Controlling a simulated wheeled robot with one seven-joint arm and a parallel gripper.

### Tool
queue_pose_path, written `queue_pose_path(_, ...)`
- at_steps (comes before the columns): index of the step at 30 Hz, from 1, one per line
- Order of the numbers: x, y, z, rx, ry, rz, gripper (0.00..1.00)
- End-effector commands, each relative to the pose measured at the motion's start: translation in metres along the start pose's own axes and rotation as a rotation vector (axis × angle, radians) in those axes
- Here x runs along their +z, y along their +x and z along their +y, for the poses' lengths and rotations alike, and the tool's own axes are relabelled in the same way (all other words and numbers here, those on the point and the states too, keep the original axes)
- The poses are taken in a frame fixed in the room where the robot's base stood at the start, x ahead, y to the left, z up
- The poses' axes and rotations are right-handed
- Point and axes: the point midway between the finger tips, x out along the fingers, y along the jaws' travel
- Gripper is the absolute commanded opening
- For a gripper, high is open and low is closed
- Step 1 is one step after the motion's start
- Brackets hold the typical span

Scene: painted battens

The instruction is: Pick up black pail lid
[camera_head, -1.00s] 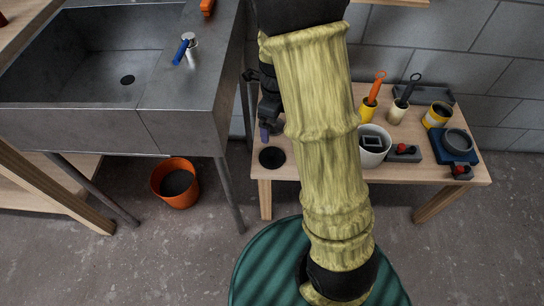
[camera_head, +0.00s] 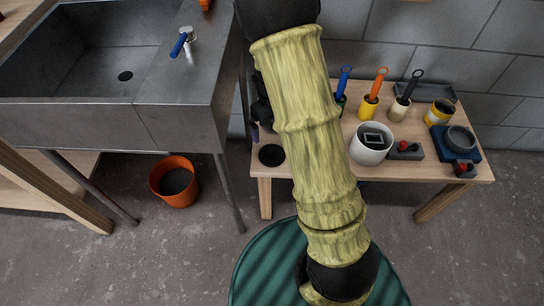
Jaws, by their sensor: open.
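The black pail lid (camera_head: 271,155) is a flat dark disc lying near the left front corner of the wooden table. My gripper (camera_head: 254,131) shows only in part at the table's left edge, beside my yellow-sleeved arm. Its purplish fingertip is above and slightly left of the lid in the picture, apart from it. The jaws are open and nothing shows between them. My arm hides much of the gripper and the table right of the lid.
A white pail (camera_head: 371,144) with a dark square thing inside stands on the wooden table (camera_head: 400,178). Brushes in holders, a yellow-banded tin (camera_head: 439,112) and a blue scale-like block (camera_head: 455,143) stand further right. A steel sink (camera_head: 170,120) stands left, an orange bucket (camera_head: 174,181) below.

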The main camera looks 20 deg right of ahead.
Motion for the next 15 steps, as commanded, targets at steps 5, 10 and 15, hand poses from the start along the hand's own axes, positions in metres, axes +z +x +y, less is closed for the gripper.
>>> queue_pose_path(5,-0.001,0.037,0.000,0.002,0.001,0.003,1.00)
queue_pose_path(10,-0.001,0.065,0.000,0.001,0.002,0.002,1.00)
queue_pose_path(15,-0.001,0.076,0.000,0.001,0.000,0.000,1.00)
